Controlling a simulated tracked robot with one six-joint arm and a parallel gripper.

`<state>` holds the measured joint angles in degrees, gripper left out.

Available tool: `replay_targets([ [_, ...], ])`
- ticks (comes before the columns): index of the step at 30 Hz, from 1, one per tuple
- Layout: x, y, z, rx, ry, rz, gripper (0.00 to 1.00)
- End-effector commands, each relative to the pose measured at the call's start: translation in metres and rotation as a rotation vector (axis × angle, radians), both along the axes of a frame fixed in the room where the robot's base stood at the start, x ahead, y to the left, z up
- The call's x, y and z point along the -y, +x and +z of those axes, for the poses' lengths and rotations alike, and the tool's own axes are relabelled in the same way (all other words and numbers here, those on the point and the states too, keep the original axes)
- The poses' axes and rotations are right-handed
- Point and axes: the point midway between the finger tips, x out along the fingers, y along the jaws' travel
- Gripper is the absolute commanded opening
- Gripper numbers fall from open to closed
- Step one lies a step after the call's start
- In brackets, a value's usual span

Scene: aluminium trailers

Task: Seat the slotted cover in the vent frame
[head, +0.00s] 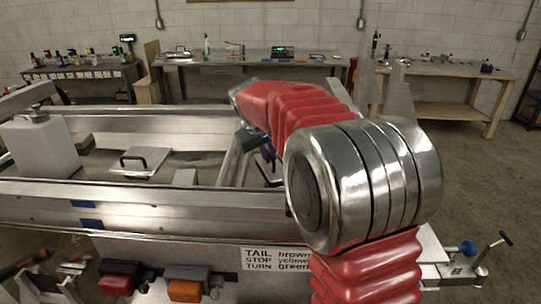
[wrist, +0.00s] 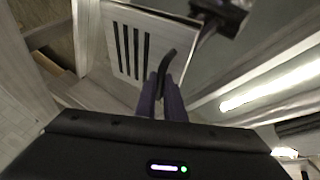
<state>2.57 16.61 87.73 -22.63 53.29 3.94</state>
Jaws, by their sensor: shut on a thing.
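In the wrist view the slotted cover (wrist: 122,65) is a pale metal plate with several dark parallel slots and a curved black handle (wrist: 168,60). My gripper (wrist: 164,88) has its purple fingers shut on that handle. The cover appears tilted in the picture, and its lower part is hidden behind the fingers and gripper body. In the head view my red arm hides most of the gripper and the cover. I cannot clearly make out the vent frame in either view, nor tell whether the cover touches it.
A plain metal plate with a black handle (head: 140,163) lies inside the trailer, left of my arm. The near trailer rail (head: 150,205) runs across the front. Workbenches (head: 250,60) line the back wall.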

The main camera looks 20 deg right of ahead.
Motion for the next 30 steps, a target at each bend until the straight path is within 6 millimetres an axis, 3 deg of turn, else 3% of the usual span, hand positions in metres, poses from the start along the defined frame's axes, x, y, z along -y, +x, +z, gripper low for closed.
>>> replay_targets([
  [6,0.000,0.000,-0.001,0.000,-0.001,-0.001,0.00],
  [7,0.000,0.000,-0.002,-0.001,0.000,0.000,0.09],
  [15,0.001,0.000,-0.001,0.000,-0.001,0.000,0.27],
  [25,-0.001,-0.001,0.002,0.001,-0.001,0.000,0.27],
  [30,-0.005,-0.007,0.016,0.002,-0.001,-0.001,0.27],
])
